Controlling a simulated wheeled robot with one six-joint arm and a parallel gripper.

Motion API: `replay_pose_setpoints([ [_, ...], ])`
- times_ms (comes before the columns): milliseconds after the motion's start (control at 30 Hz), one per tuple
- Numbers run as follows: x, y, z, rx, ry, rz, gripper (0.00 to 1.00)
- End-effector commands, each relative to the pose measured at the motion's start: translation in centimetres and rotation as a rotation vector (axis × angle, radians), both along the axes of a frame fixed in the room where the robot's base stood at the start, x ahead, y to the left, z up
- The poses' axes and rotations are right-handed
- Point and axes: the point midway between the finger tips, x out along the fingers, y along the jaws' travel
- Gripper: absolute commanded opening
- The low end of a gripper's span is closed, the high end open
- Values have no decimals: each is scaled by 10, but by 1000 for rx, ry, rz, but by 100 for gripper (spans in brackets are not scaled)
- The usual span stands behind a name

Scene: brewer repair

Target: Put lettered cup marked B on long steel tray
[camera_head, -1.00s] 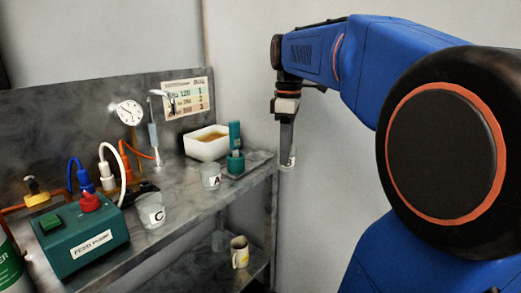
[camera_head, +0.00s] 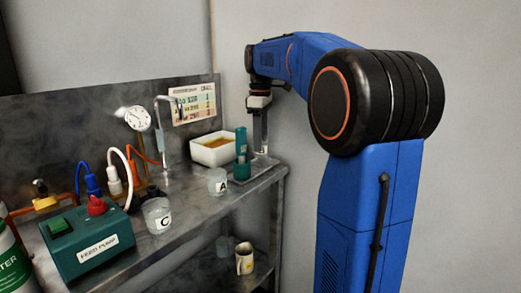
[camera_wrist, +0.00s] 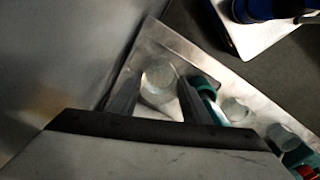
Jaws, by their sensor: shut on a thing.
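My gripper (camera_head: 262,151) is at the right end of the bench, pointing down. It is shut on a clear cup (camera_wrist: 158,78), which shows between the two fingers in the wrist view; no letter on it can be read. In the head view the cup is mostly hidden by the fingers. A flat grey metal tray (camera_head: 263,169) lies at the bench's right end, beside and under a teal holder. The cup is over or close to this tray; I cannot tell whether they touch.
The teal holder (camera_head: 241,157) stands close left of my gripper. Cup A (camera_head: 217,181) and cup C (camera_head: 157,215) stand along the front. A white basin (camera_head: 211,151) is behind. A green pump box (camera_head: 86,243) is at the left. A mug (camera_head: 244,258) stands on the lower shelf.

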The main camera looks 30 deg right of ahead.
Motion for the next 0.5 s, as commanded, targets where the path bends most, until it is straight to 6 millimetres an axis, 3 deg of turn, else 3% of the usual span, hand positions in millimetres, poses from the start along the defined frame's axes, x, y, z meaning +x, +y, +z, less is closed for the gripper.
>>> replay_pose_setpoints([
  [367, 0, 0, -33, 0, 1, 0, 19],
  [500, 1, 0, -35, 0, 0, 0, 19],
])
